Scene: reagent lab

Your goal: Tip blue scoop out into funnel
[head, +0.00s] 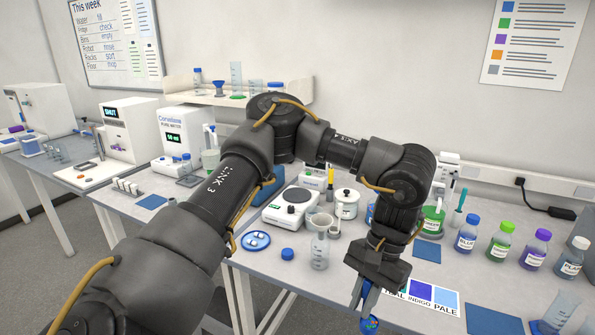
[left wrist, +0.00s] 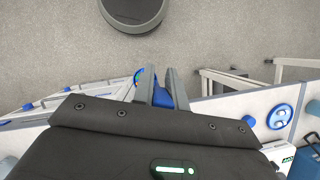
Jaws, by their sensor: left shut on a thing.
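My left gripper (head: 366,305) is shut on the handle of the blue scoop (head: 367,293), at the table's front edge in the head view. At the scoop's lower end is a round part with blue, green and red on it; its contents are unclear. In the left wrist view, the blue scoop (left wrist: 163,97) shows between the fingers (left wrist: 162,88). The pale funnel (head: 320,221) sits on the mouth of a clear flask (head: 319,252), left of and farther back than the gripper. The gripper and scoop are apart from the funnel. My right gripper is not clearly seen.
A blue dish (head: 256,241) and blue cap (head: 287,254) lie left of the flask. A balance (head: 288,210) stands behind. A colour-labelled card (head: 432,296) lies beside the gripper. Blue, green and purple-capped bottles (head: 502,241) stand at right. A blue mat (head: 494,318) is clear.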

